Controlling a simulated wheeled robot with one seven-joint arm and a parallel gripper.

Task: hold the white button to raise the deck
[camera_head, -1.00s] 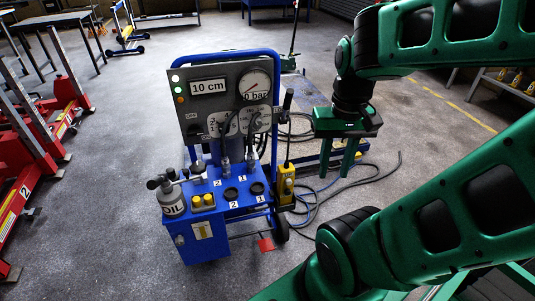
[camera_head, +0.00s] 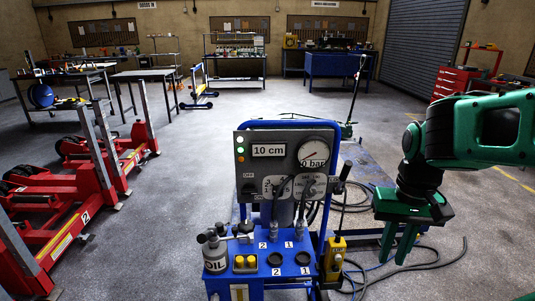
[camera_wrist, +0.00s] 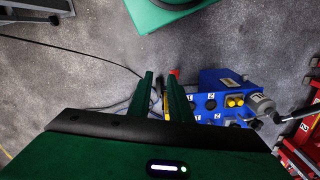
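A blue trolley (camera_head: 303,268) carries a grey panel (camera_head: 262,166) with a display reading 10 cm and a gauge near 0 bar. A yellow hand control (camera_head: 335,258) hangs at the trolley's right side. I cannot make out a white button on it. My gripper (camera_head: 393,260) points down to the right of the hand control, apart from it. It is open and empty, with a gap between its green fingers. In the wrist view my gripper (camera_wrist: 160,75) has a bit of yellow behind its fingers. I cannot clearly identify the deck.
Black and blue hoses (camera_head: 425,264) lie on the floor right of the trolley. An oil can (camera_head: 215,254) stands on the trolley's left. Red lifting frames (camera_head: 70,215) stand at the left. Benches and a red cabinet (camera_head: 453,84) are farther back, with open floor between.

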